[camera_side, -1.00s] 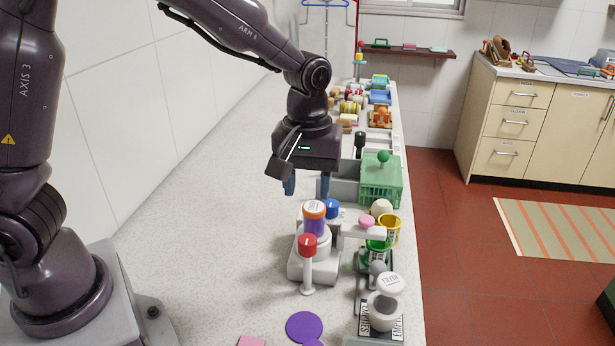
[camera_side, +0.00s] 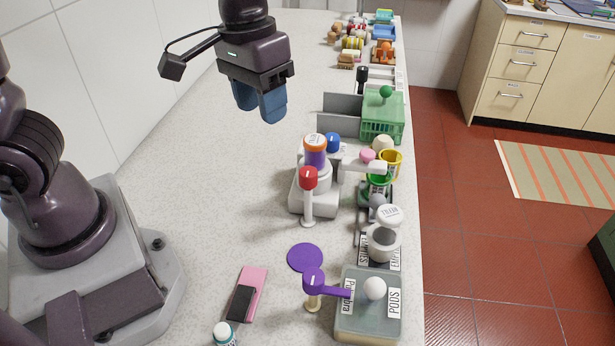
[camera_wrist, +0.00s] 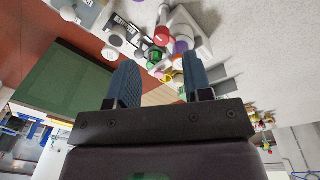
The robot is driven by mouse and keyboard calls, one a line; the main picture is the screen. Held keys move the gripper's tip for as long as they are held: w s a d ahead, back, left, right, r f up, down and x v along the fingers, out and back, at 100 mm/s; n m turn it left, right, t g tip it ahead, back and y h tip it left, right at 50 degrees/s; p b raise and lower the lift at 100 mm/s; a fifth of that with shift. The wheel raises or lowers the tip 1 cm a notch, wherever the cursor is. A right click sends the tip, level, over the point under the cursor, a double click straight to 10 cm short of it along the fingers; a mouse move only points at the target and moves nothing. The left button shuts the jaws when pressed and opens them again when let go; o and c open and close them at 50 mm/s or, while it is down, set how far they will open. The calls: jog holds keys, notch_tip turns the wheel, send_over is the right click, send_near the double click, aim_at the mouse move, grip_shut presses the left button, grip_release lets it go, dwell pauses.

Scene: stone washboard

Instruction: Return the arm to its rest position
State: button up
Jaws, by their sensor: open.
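My gripper (camera_side: 259,101) hangs above the pale stone counter (camera_side: 225,160), over its left part near the wall. Its two blue fingers are apart and nothing is held between them. The fingers also show in the wrist view (camera_wrist: 160,85), with the counter items beyond them. In the side view the gripper is clear of all objects.
A grey stand with an orange-lidded purple jar (camera_side: 315,150) and red-topped post (camera_side: 308,180) is right of my gripper. A green crate (camera_side: 383,118), green-grey box (camera_side: 367,318), purple disc (camera_side: 305,257) and pink block (camera_side: 247,293) lie around. The counter's left side is bare.

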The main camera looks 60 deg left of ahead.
jog(key=s+a+r+m+t, duration=0.2)
jog(key=s+a+r+t, duration=0.2)
jog(key=s+r, duration=0.3)
jog(key=s+t, duration=0.1)
jog(key=s, duration=0.1)
jog(key=shift+s+r+y, duration=0.35)
jog(key=shift+s+y, duration=0.05)
jog(key=shift+a, duration=0.1)
dwell(0.8)
